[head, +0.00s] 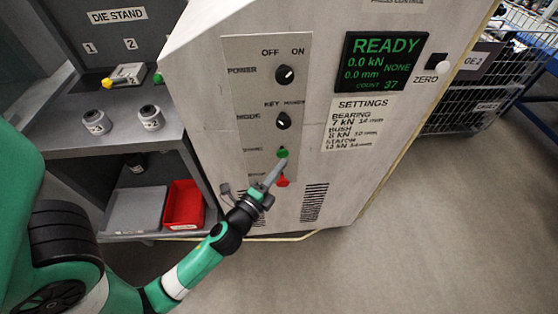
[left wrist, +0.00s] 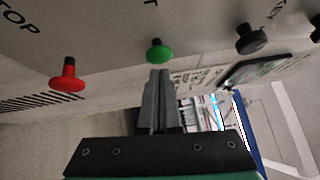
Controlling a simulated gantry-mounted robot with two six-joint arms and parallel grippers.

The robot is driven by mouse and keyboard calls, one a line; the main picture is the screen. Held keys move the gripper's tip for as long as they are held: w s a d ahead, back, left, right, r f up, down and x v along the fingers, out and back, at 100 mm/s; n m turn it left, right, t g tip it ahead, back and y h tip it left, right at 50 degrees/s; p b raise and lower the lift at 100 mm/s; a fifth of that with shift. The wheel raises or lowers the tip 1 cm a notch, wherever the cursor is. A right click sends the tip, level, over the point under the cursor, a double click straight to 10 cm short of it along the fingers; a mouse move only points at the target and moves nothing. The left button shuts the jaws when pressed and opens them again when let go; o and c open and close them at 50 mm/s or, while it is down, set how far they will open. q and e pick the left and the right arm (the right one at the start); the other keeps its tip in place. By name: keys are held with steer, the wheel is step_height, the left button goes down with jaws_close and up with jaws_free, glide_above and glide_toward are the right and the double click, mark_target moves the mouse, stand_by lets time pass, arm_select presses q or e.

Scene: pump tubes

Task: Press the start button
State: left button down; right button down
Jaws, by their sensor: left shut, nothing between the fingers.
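The green start button (head: 282,152) sits on the machine's control panel, above the red stop button (head: 283,181). My left gripper (head: 276,168) is shut and empty, its fingertips close to the green button. In the left wrist view the shut fingers (left wrist: 160,78) point at the green button (left wrist: 159,51), with the tips just below it in the picture. I cannot tell whether they touch it. The red button (left wrist: 67,76) is to the left there. My right gripper is not in view.
The panel also has a power knob (head: 285,75) and a mode knob (head: 283,120). The display (head: 384,60) reads READY. A die stand shelf (head: 60,128) with a red bin (head: 184,204) stands left of the machine. Wire crates (head: 480,90) stand at the right; the floor in front is clear.

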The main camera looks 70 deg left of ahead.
arm_select(q)
steer(key=shift+w+a, duration=0.1)
steer(key=shift+a, duration=0.4)
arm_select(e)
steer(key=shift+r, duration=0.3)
